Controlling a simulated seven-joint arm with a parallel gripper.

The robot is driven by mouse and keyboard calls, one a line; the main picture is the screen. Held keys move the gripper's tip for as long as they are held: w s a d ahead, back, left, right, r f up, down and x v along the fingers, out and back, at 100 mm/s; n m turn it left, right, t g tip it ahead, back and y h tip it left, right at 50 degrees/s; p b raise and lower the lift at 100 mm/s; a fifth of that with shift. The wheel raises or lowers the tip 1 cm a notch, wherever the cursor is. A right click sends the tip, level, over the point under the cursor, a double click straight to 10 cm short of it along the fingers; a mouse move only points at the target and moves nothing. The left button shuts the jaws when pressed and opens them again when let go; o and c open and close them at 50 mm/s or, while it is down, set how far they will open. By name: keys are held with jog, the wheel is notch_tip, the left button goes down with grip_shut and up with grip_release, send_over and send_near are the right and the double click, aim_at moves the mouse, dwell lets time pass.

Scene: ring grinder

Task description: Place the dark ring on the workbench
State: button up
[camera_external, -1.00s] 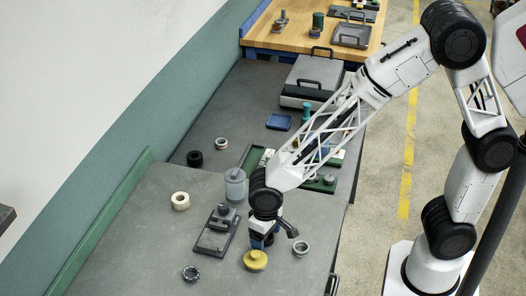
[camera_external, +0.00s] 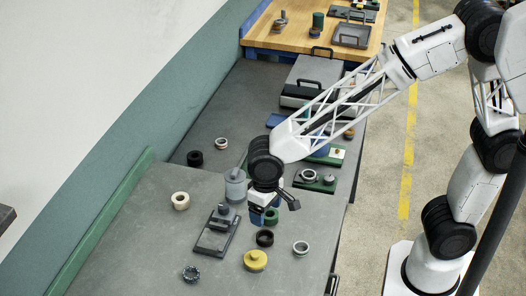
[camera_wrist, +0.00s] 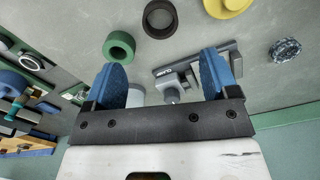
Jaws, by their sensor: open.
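The dark ring (camera_external: 265,242) lies flat on the grey workbench (camera_external: 130,235), behind the yellow knobbed piece (camera_external: 255,261). In the wrist view the dark ring (camera_wrist: 159,34) is at the top middle, beyond my fingertips and apart from them. My gripper (camera_external: 259,216) is above the bench, up and back from the dark ring. In the wrist view my gripper (camera_wrist: 163,68) has its two blue fingers wide apart with nothing held between them. A green ring (camera_wrist: 119,46) lies near the left finger; in the external view it (camera_external: 271,215) is partly behind my gripper.
A grey clamp-like fixture (camera_external: 217,232) and a grey cylinder (camera_external: 235,187) stand left of my gripper. A cream ring (camera_external: 180,200), a speckled ring (camera_external: 190,273) and a pale ring (camera_external: 301,248) are spread around. Another black ring (camera_external: 195,158) sits farther back. The bench's front left is clear.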

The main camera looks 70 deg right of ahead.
jog(key=shift+r, duration=0.9)
jog(key=s+d+r+n+t, duration=0.1)
jog(key=s+d+r, duration=0.2)
jog(key=s+d, duration=0.2)
jog(key=s+d+r+n, duration=0.1)
jog(key=s+d+r, duration=0.3)
jog(key=s, duration=0.7)
jog(key=s+d+r+n+t, duration=0.1)
jog(key=s+d+r, duration=0.2)
jog(key=s+d, duration=0.3)
jog(key=shift+s+d+r+t, duration=0.3)
jog(key=shift+s+r, duration=0.1)
jog(key=shift+s, duration=0.5)
